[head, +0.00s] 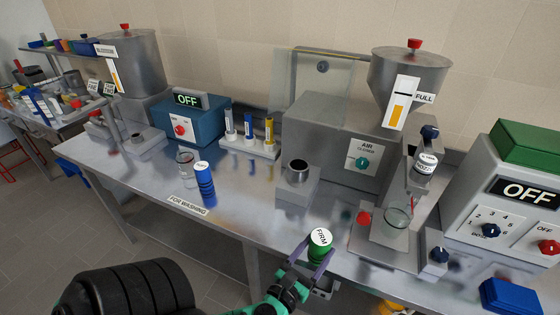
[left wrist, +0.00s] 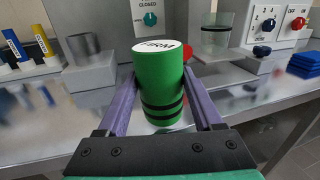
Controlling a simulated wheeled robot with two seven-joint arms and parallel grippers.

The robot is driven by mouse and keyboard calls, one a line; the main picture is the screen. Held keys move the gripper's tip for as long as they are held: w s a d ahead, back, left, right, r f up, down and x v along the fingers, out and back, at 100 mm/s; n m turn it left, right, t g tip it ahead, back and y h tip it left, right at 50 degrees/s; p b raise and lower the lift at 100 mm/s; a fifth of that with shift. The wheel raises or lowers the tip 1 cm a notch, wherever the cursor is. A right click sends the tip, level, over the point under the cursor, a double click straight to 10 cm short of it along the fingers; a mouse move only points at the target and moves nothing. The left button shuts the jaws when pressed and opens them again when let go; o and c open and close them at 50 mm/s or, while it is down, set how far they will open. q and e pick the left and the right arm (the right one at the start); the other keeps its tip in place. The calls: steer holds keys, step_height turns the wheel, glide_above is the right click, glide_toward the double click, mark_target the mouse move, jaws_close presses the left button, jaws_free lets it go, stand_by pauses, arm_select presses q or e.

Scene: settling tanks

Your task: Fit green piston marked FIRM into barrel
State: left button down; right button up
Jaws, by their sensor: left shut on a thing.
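The green piston (head: 320,255) has a white top marked FIRM and dark rings low on its side. In the left wrist view the piston (left wrist: 160,85) stands between the purple fingers (left wrist: 158,100). An open-topped steel cylinder (head: 298,172) on a grey block, which looks like the barrel, stands behind and left of the piston, apart from it. It also shows in the left wrist view (left wrist: 82,47). My right gripper is not in view.
A blue piston (head: 204,180) and a glass beaker (head: 186,168) stand near the FOR WASHING label (head: 188,206). Right of the cylinder, a glass beaker (head: 398,216) stands below the hopper (head: 408,75). The bench front left of the cylinder is clear.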

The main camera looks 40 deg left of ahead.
arm_select(q)
steer(key=w+a+r+n+g+y+p, duration=0.2)
steer(key=w+a+r+n+y, duration=0.15)
steer(key=w+a+r, duration=0.7)
steer(key=w+a+r+n+g+y+p, duration=0.1)
steer(key=w+a+r+n+y+p, duration=0.35)
steer(key=a+r, duration=0.8)
steer(key=w+f+b, duration=0.1)
steer(key=f, duration=0.4)
steer(key=d+f+m+b, duration=0.1)
steer(key=f, duration=0.5)
steer(key=w+d+f+m+b, duration=0.1)
steer(key=f+b, duration=0.1)
steer(key=f, duration=0.4)
steer(key=shift+w+d+f+y, duration=0.2)
steer(key=shift+w+d+y, duration=0.1)
steer(key=shift+y, duration=0.1)
steer(key=shift+w+a+f, duration=0.15)
steer(key=shift+w, duration=0.05)
steer(key=shift+s+f, duration=0.1)
steer(key=shift+c, duration=0.2)
jaws_free()
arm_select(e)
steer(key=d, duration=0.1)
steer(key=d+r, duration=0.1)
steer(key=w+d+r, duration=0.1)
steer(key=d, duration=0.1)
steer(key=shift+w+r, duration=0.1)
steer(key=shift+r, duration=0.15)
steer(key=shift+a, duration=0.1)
